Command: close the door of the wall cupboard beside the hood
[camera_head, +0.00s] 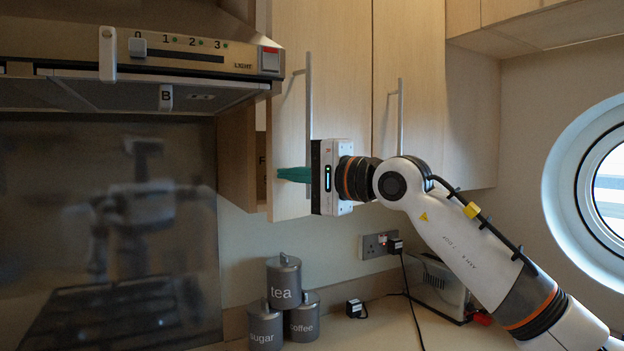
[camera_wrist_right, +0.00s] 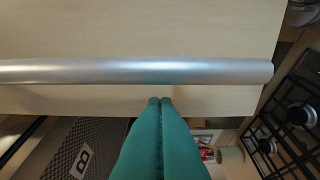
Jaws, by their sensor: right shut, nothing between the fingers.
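The wall cupboard door (camera_head: 340,90) beside the hood (camera_head: 150,65) is pale wood with a vertical metal handle (camera_head: 308,115). It stands ajar, its left edge swung out. A gap at that edge shows the cupboard's inside (camera_head: 261,160). My right gripper (camera_head: 281,174) has green fingers, shut and empty, in front of the door's lower left part near its free edge. In the right wrist view the fingertips (camera_wrist_right: 160,101) lie between the handle (camera_wrist_right: 140,71) and the door's edge. I cannot tell whether they touch the door. My left gripper is not in view.
Grey canisters (camera_head: 284,283) stand on the counter below the cupboard. A toaster (camera_head: 437,285) and a wall socket (camera_head: 378,244) are to the right. A neighbouring cupboard door (camera_head: 420,60) looks shut. A round porthole (camera_head: 590,190) is at the far right. The splashback (camera_head: 110,220) reflects a robot shape.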

